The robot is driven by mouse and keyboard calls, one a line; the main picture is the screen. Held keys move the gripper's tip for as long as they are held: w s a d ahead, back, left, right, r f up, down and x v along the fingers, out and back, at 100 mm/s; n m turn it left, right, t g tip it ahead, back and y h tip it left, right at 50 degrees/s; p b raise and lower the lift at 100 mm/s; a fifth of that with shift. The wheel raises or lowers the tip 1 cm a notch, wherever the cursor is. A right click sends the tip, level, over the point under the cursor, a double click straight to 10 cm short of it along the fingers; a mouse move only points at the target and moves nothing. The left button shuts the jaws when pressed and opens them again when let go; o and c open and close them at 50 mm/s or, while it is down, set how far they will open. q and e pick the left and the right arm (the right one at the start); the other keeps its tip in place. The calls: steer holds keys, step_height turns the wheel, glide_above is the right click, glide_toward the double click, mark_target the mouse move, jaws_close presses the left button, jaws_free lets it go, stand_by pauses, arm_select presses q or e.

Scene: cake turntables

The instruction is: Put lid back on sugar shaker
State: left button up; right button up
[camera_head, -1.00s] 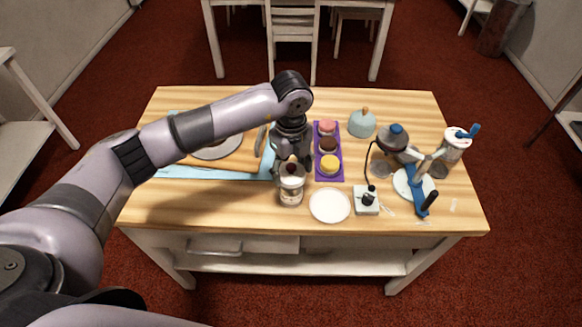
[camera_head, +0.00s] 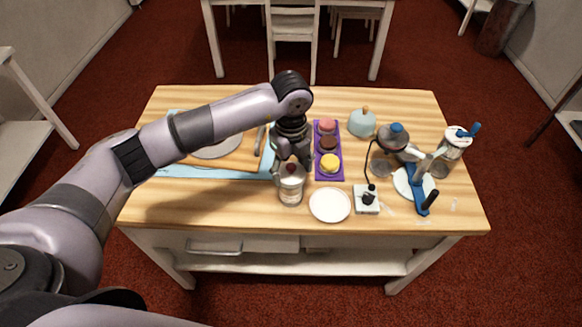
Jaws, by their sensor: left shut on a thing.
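A clear sugar shaker (camera_head: 290,193) stands upright on the wooden table, in front of my left arm. My left gripper (camera_head: 291,165) points down at the top of the shaker and is shut on what looks like its lid (camera_head: 290,169), with a small dark red spot showing between the fingers. The lid is at the shaker's mouth. The fingers hide most of it, so I cannot tell whether it is seated or just above the rim. My right gripper is not in view.
A white plate (camera_head: 330,205) lies close to the right of the shaker. A purple tray (camera_head: 318,150) with small round cakes is behind it. A small switch box (camera_head: 366,199), a blue-handled stand (camera_head: 422,196) and a jar (camera_head: 452,148) are further right. A turntable (camera_head: 218,150) sits left on a blue mat.

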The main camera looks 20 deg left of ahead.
arm_select(q)
steer(key=shift+f, duration=0.25)
stand_by(0.5)
steer(key=shift+f+b, duration=0.55)
steer(key=shift+b, duration=0.2)
stand_by(0.9)
steer(key=o, duration=0.9)
steer(key=o, duration=0.4)
stand_by(0.3)
steer(key=shift+r, duration=0.25)
steer(key=shift+r+p, duration=2.2)
steer(key=shift+r, duration=0.95)
